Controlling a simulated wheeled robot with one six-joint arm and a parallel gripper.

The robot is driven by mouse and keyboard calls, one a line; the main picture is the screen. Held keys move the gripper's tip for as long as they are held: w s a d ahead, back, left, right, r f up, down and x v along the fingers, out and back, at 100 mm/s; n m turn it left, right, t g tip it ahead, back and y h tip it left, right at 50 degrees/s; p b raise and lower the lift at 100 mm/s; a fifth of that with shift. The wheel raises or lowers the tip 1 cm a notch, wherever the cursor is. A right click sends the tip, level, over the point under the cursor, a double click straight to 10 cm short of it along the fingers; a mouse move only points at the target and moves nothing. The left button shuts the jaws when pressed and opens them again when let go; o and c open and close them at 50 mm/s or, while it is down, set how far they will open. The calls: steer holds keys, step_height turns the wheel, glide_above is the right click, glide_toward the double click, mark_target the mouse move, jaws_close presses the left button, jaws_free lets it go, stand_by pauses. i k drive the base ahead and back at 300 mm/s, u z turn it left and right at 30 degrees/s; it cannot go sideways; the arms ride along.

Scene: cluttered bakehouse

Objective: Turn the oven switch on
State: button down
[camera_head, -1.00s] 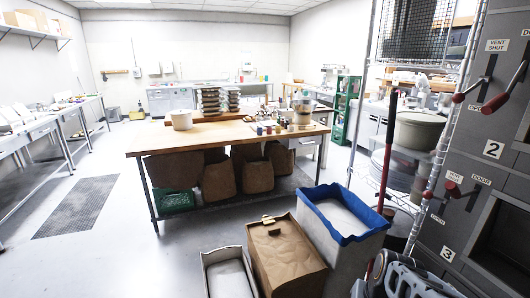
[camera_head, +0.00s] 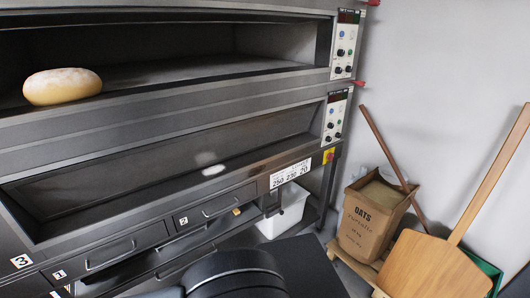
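A deck oven (camera_head: 170,125) fills the left and middle of the view. A small yellow and red switch (camera_head: 329,156) sits at its right end, below the lower control panel; its position is too small to read. The lower control panel (camera_head: 336,116) and the upper control panel (camera_head: 346,45) have dark displays and small knobs. A dark rounded part of my own body shows at the bottom middle, well short of the switch. My gripper is not in view.
A bread loaf (camera_head: 62,86) lies in the upper deck. A white bin (camera_head: 284,214) stands under the oven's right end. An oats sack (camera_head: 370,218) and a wooden peel (camera_head: 436,268) stand at the right. Some wall (camera_head: 425,70) is bare.

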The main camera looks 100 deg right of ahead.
mark_target(330, 157)
steer(key=z, duration=4.55)
steer(key=i, duration=2.3)
steer(key=u, duration=0.45)
